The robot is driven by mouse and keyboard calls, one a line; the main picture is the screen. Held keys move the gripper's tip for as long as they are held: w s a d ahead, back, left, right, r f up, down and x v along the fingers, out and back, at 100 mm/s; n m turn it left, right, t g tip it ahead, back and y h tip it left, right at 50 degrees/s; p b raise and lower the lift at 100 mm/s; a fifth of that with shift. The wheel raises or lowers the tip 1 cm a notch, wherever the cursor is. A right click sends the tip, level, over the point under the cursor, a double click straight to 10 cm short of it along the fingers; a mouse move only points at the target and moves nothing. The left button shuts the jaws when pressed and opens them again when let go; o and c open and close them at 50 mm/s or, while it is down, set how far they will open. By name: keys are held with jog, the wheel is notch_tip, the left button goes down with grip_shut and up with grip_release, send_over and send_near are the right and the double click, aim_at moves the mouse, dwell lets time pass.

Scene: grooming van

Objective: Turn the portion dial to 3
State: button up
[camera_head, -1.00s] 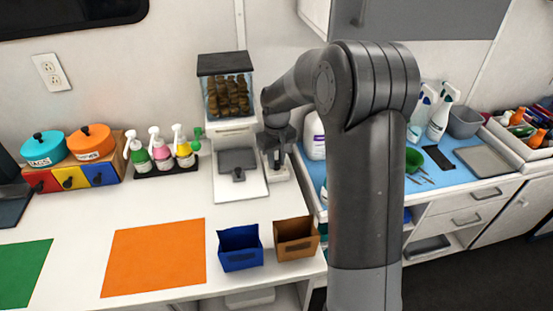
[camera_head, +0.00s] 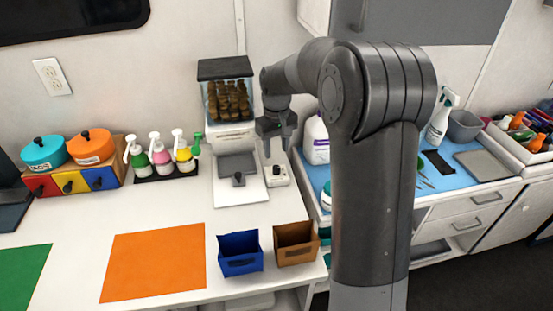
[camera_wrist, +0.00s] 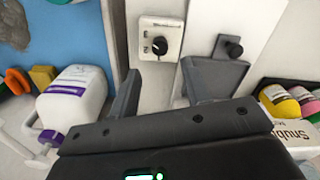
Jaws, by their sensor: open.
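The portion dial is a black round knob (camera_head: 276,170) on a small white box (camera_head: 284,182), just right of the treat dispenser (camera_head: 232,138). In the wrist view the black knob (camera_wrist: 160,46) sits on its white panel (camera_wrist: 173,29), with small marks along its left side. I cannot tell clearly which number its pointer faces. My gripper (camera_head: 277,154) is open and empty, pointing down above the dial box and apart from it. In the wrist view the fingers of my gripper (camera_wrist: 174,78) are spread, with the dial beyond the gap between them.
The dispenser's grey tray (camera_head: 238,165) with a black knob stands close left of the dial. Several pump bottles (camera_head: 161,156) stand farther left. A white jug (camera_head: 316,140) is close right. Blue (camera_head: 240,262) and brown (camera_head: 296,254) bins sit in front. The counter by the orange mat (camera_head: 153,262) is clear.

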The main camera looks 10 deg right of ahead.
notch_tip(320, 180, up, 4)
jog(key=shift+r, duration=0.1)
dwell(0.4)
jog(key=s+r+m+t, duration=0.15)
jog(key=s+r, duration=0.25)
jog(key=s, duration=0.5)
jog(key=s+r+t, duration=0.2)
jog(key=s+r, duration=0.3)
jog(key=s, duration=0.3)
jog(key=s+d+f+m+t, duration=0.1)
jog(key=s+f+m+t, duration=0.1)
jog(key=s, duration=1.3)
jog(key=shift+f, duration=0.35)
